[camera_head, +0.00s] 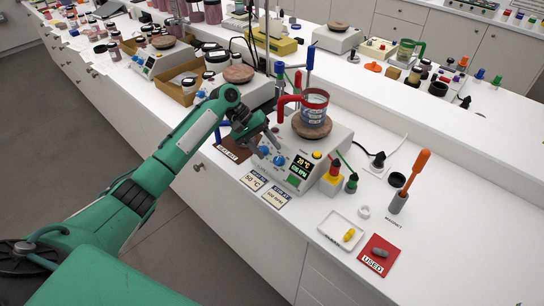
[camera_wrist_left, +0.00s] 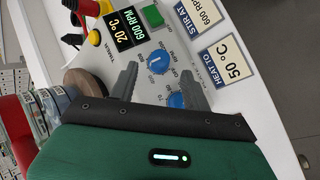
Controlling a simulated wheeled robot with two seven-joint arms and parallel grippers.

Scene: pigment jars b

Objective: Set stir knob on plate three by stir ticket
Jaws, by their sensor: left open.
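The hotplate stirrer (camera_head: 327,151) carries a beaker with a red handle (camera_head: 313,104) on its round top. Its display (camera_head: 301,166) reads 20 °C and 600 RPM. Two blue knobs sit on its front: the stir knob (camera_head: 279,160) nearer the display, and the heat knob (camera_head: 264,150). In the left wrist view, the stir knob (camera_wrist_left: 158,62) lies between my open fingers, with the heat knob (camera_wrist_left: 177,100) beside one finger. My left gripper (camera_head: 272,145) is open over the panel; I cannot tell whether it touches. The stir ticket (camera_head: 276,196) reads 600 RPM. My right gripper is not in view.
The heat ticket (camera_head: 253,180) reads 50 °C. A green button (camera_wrist_left: 152,16) and a red-and-yellow switch (camera_head: 332,176) are close to the display. Other hotplates and jars stand behind.

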